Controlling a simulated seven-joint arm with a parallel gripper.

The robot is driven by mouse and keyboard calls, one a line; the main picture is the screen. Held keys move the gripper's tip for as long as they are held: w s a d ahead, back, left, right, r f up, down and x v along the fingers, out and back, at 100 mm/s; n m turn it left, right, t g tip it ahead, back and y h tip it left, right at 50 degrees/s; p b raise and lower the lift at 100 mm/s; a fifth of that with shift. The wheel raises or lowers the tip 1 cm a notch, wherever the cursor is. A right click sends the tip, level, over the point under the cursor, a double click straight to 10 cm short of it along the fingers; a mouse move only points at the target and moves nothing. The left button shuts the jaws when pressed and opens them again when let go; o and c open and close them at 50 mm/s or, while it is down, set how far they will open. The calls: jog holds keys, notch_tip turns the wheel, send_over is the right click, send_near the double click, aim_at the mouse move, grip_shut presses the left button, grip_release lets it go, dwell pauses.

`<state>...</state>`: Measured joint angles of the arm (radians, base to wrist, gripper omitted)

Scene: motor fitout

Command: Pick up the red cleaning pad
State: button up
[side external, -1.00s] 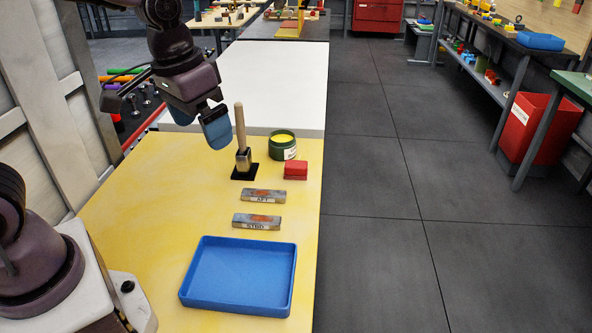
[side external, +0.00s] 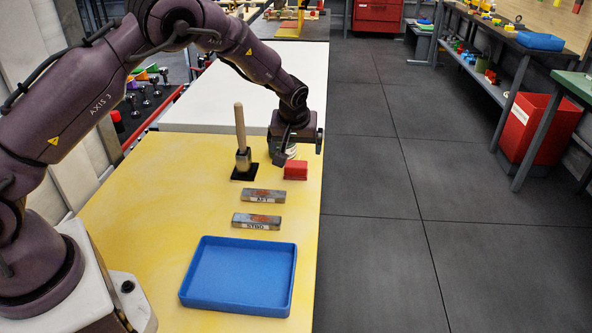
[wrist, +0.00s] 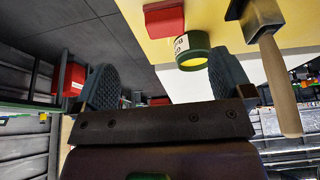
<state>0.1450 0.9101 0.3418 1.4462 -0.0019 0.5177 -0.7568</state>
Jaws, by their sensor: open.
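The red cleaning pad (side external: 296,171) lies on the yellow table top near its right edge. In the wrist view the pad (wrist: 163,18) is at the top, beyond the fingers. My gripper (side external: 297,152) is open and empty, above and close behind the pad in the side view. In the wrist view its two fingers stand apart with my gripper's gap (wrist: 165,78) clear. A green can with yellow contents (wrist: 195,52) is beside the pad; in the side view my gripper mostly hides it.
A wooden-handled tool (side external: 240,128) stands upright on a black base left of the pad. Two labelled grey blocks, AFT (side external: 256,198) and STBD (side external: 257,221), lie in front. A blue tray (side external: 238,275) is nearest. A white surface (side external: 200,106) lies behind.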

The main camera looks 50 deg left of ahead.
aim_at(295, 168)
jog(key=x, duration=0.6)
jog(key=shift+a+f, duration=0.1)
jog(key=shift+f, duration=0.25)
jog(key=shift+a+x, duration=0.2)
jog(key=shift+x, duration=2.5)
jog(key=shift+r, duration=0.1)
jog(key=shift+c, duration=0.5)
jog(key=c, duration=0.9)
